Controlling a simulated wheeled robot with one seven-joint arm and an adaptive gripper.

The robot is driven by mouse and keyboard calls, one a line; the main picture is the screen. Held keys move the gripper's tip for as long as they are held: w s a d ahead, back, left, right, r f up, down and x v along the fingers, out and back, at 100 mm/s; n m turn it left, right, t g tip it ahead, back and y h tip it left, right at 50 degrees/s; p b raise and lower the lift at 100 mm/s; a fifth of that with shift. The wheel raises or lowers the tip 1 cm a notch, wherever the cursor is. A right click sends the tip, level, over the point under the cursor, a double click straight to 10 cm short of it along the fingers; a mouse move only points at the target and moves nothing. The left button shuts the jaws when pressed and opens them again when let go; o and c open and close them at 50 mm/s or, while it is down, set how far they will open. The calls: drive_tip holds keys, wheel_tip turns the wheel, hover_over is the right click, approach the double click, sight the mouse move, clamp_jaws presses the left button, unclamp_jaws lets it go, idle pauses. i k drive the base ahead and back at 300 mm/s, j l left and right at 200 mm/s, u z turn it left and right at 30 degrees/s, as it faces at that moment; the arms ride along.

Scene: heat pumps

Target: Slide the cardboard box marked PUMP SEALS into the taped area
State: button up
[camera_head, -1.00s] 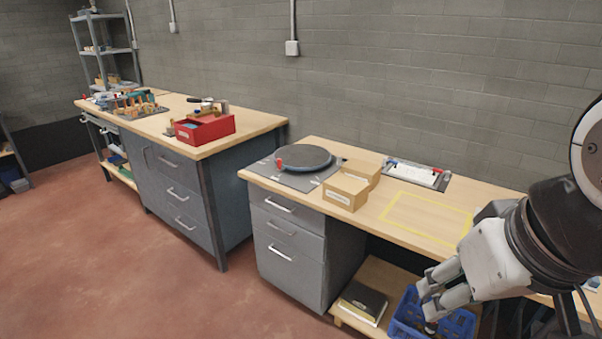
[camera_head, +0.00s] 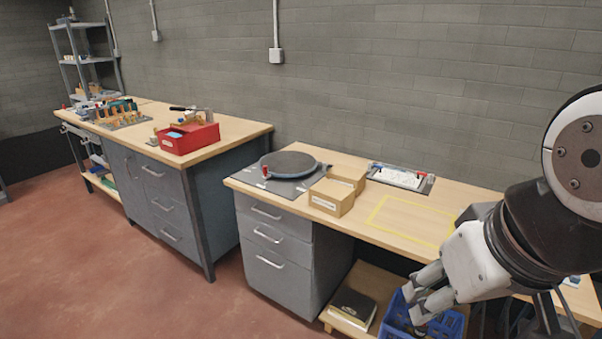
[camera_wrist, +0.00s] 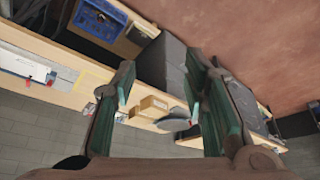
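Two cardboard boxes stand close together on the right wooden bench, a front box (camera_head: 331,198) and a rear box (camera_head: 348,177). Both have pale labels or edges too small to read, so I cannot tell which is marked PUMP SEALS. They also show between my fingers in the wrist view (camera_wrist: 153,106). The taped area (camera_head: 408,221), a yellow outline on the bench top, lies right of the boxes and looks empty. My gripper (camera_head: 428,290) is in front of the bench, apart from the boxes. In the wrist view its fingers (camera_wrist: 158,95) are spread with nothing held.
A round dark turntable (camera_head: 289,164) sits left of the boxes. A clipboard (camera_head: 401,177) lies behind the taped area. A blue crate (camera_head: 408,316) and a dark binder (camera_head: 352,308) are on the lower shelf. A red bin (camera_head: 188,138) stands on the left bench.

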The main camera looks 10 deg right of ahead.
sight(351, 176)
drive_tip(key=i+j+z, duration=0.2)
drive_tip(key=i+j, duration=0.15)
drive_tip(key=i, duration=0.4)
drive_tip(key=i+j+z, duration=0.2)
drive_tip(key=i+j, duration=0.3)
drive_tip(key=i, duration=0.2)
drive_tip(key=i+j+z, duration=0.2)
drive_tip(key=i+j, duration=0.4)
drive_tip(key=i, duration=0.1)
